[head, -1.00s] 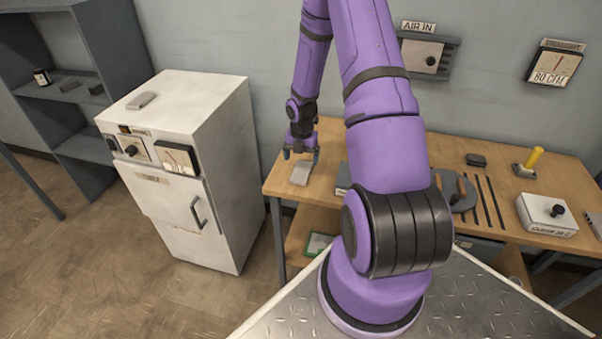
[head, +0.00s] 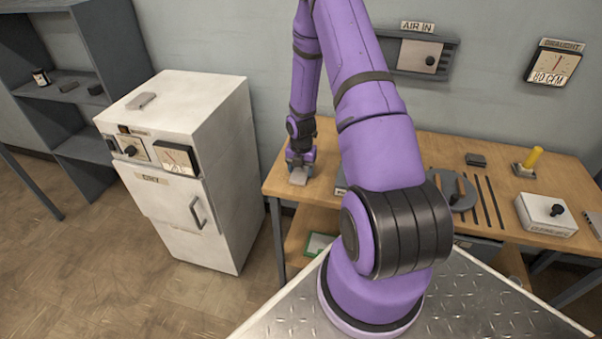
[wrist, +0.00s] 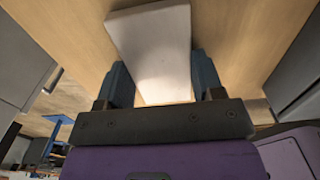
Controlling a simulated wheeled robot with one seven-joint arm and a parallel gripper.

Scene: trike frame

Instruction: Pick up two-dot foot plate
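A pale grey flat plate (head: 298,177) lies at the left end of the wooden workbench. I see no dots on it, so I cannot tell if it is the two-dot foot plate. My gripper (head: 300,166) points down at this plate. In the wrist view, the plate (wrist: 155,50) lies between the two fingers of my gripper (wrist: 163,78), which stand apart on either side of it. I see no clear grip on it. Another grey plate (head: 141,100) lies on top of the white cabinet.
The white cabinet (head: 190,215) stands left of the workbench (head: 275,182). Dark small pieces lie on the grey shelf (head: 62,92). A round grey disc (head: 455,190), dark strips and a white switch box (head: 546,214) are on the bench to the right.

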